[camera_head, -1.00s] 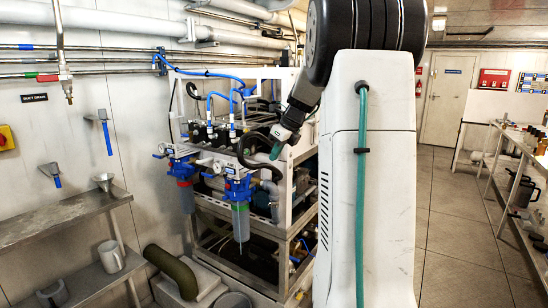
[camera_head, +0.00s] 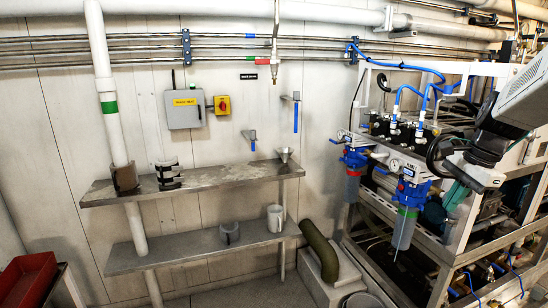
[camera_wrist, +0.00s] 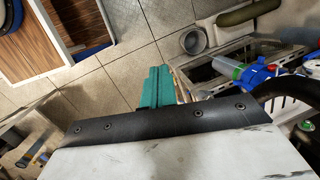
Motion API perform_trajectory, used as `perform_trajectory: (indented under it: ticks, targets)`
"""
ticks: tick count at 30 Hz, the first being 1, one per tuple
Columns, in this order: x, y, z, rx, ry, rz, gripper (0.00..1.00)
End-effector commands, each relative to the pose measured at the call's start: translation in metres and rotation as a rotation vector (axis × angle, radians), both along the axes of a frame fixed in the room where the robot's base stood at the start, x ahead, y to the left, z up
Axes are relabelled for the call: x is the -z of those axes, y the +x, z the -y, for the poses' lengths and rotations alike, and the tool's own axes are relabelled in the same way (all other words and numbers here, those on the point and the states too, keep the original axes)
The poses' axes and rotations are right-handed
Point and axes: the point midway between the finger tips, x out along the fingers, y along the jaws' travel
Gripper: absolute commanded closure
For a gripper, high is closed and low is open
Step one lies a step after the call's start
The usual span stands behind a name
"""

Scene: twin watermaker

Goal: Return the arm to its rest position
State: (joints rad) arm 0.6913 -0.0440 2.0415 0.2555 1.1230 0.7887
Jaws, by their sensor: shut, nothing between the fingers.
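My gripper (camera_head: 455,195) is at the right of the head view, on the end of my dark arm, in front of the watermaker frame. Its teal fingers (camera_wrist: 157,86) show in the wrist view. They are together and empty, with tiled floor beyond them. The watermaker (camera_head: 430,150) has blue hoses, a white frame and two blue-headed filter housings, the nearer one (camera_head: 406,205) left of my gripper. I cannot tell the gap between my gripper and the frame. Most of my arm is outside the head view.
Two metal shelves (camera_head: 215,178) stand along the wall at left, with grey cups (camera_head: 275,218) on the lower one. A green pipe elbow (camera_head: 320,250) rises near the watermaker. A red bin (camera_head: 27,278) is at lower left. In the wrist view, open tiled floor (camera_wrist: 95,100) shows.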

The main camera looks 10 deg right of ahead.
Motion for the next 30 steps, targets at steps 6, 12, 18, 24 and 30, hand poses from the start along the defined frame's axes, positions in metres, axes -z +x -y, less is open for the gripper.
perform_trajectory:
  ticks: [6, 12, 18, 24, 30]
  targets:
    - [0.002, -0.075, -0.126, -0.798, -0.135, -0.020, 1.00]
    - [0.015, -0.145, -0.195, -1.317, -0.235, -0.017, 1.00]
    - [0.020, -0.181, -0.230, -1.512, -0.321, 0.034, 1.00]
    - [0.012, -0.183, -0.242, -1.565, -0.353, 0.076, 0.67]
    - [0.012, -0.182, -0.242, -1.564, -0.351, 0.076, 0.65]
